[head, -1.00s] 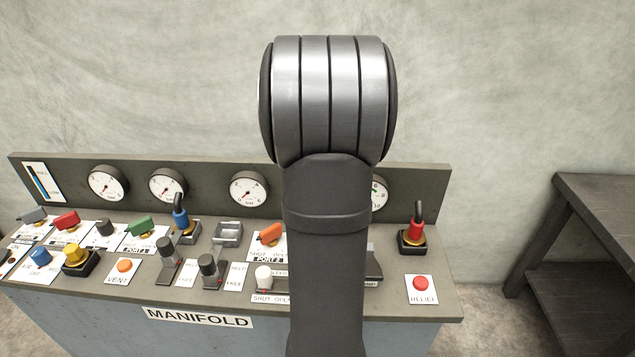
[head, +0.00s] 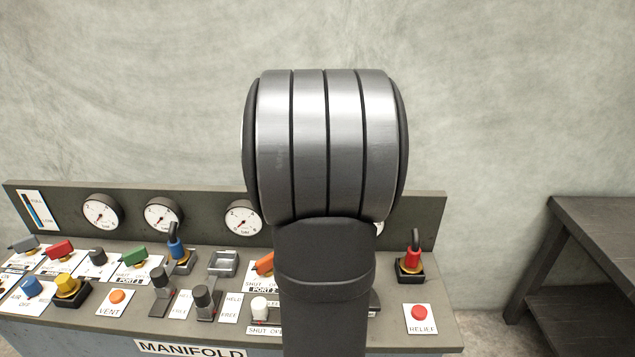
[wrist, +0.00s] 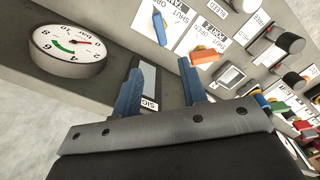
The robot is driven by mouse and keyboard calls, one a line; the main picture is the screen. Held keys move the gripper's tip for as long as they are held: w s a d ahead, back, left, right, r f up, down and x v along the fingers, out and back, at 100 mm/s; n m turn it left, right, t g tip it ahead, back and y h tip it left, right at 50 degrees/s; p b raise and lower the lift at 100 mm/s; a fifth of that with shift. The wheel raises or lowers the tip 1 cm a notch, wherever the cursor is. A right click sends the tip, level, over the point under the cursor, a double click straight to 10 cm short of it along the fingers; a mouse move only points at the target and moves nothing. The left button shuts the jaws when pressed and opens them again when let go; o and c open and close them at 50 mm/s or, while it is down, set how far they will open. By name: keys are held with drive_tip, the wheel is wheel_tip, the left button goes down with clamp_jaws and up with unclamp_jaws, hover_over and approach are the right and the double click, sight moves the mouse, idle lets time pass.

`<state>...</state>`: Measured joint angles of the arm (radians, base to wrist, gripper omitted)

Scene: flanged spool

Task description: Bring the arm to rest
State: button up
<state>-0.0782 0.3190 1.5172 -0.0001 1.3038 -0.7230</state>
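My gripper (wrist: 160,66) shows in the wrist view. Its two blue fingers stand apart, with nothing visible gripped between them. Behind the gap is a strip on the manifold panel with a label reading SIG. The fingers are close to the panel, but whether they touch it I cannot tell. In the head view my arm rises in front of the manifold (head: 340,331), and the gripper is hidden there.
The manifold carries several gauges (head: 100,212), an orange handle (head: 264,263), which also shows in the wrist view (wrist: 205,56), a red relief button (head: 419,313) and a red plug (head: 411,257). A dark table (head: 590,208) stands at right. Bare wall lies behind.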

wheel_tip(320, 180, down, 17)
drive_tip(key=shift+f, duration=0.15)
idle(0.4)
drive_tip(key=shift+f, duration=0.1)
drive_tip(key=m, duration=0.9)
idle(2.2)
idle(0.4)
